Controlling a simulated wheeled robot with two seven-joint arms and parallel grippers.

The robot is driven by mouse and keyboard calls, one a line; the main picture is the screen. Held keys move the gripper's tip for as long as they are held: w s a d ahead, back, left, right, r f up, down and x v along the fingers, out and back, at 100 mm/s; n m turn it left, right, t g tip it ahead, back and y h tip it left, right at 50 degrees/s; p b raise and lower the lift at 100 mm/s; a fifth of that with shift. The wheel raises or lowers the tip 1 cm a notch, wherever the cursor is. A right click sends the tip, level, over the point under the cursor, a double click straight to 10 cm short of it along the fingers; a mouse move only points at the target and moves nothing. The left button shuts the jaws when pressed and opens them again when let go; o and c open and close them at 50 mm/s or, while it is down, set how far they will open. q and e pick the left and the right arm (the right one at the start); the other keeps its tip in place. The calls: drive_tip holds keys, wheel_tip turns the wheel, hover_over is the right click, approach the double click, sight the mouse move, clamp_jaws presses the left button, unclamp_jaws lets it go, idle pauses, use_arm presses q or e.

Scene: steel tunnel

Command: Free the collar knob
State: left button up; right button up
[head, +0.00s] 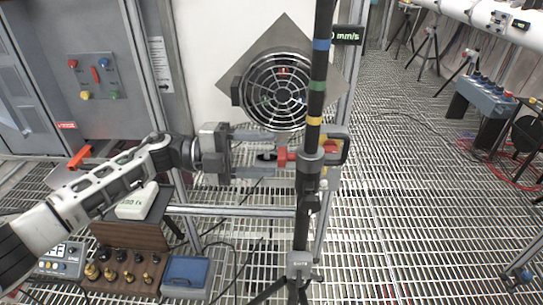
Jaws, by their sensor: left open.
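A dark upright pole (316,105) with blue, green and yellow bands stands on a tripod (298,262). A grey collar (309,165) sits around the pole below the yellow band. A small red knob (283,156) sticks out from the collar's left side. My left gripper (288,154) comes in from the left. Its jaws are open, one finger above the knob and one below, with gaps showing. I cannot tell whether either finger touches the collar. My right gripper is not in view.
A round fan grille (277,92) is close behind the pole. A wooden block with brass weights (121,268) and a blue box (187,274) stand at lower left.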

use_arm(q)
drive_tip(key=a+b, duration=0.3)
drive_tip(key=a, duration=1)
drive_tip(key=shift+a, duration=0.35)
